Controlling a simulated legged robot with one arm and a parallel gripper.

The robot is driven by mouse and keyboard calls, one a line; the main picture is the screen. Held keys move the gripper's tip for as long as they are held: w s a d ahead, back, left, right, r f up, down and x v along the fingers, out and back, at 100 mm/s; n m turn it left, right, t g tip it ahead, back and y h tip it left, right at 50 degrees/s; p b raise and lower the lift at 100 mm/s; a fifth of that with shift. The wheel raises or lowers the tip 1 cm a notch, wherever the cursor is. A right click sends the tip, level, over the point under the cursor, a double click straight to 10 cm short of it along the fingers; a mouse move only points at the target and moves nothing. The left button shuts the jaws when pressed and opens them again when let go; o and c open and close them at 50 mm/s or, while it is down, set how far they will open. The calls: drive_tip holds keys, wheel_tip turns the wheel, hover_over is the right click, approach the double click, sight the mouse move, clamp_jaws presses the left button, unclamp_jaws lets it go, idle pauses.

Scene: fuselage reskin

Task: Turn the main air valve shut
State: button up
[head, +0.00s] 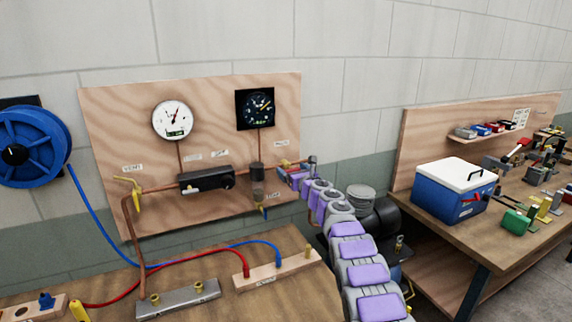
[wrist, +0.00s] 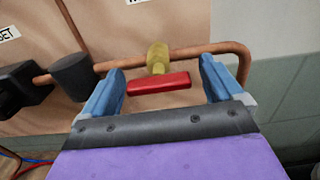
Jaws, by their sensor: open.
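The main air valve shows in the wrist view as a brass body (wrist: 157,56) on a copper pipe with a red lever handle (wrist: 158,84). The handle lies roughly along the pipe, slightly tilted. My gripper (wrist: 163,75) is open, with one blue finger on each side of the handle. No finger clearly touches the handle. In the head view my gripper (head: 290,170) is at the right end of the plywood panel (head: 110,110) and hides most of the valve.
The copper pipe (wrist: 195,48) runs across the panel and bends down at the right. A black regulator block (head: 206,179), a filter bowl (head: 257,185) and a yellow-handled valve (head: 133,190) sit left of my gripper. A workbench (head: 425,218) with a blue cooler (head: 440,200) stands at right.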

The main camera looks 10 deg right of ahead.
drive_tip(key=shift+w+a, duration=0.2)
drive_tip(key=shift+a, duration=0.05)
drive_tip(key=shift+s+r, duration=0.1)
drive_tip(key=shift+d, duration=0.1)
drive_tip(key=shift+c, duration=0.2)
drive_tip(key=shift+d, duration=0.2)
drive_tip(key=c, duration=0.5)
drive_tip(key=shift+a, duration=0.2)
drive_tip(key=c, duration=0.5)
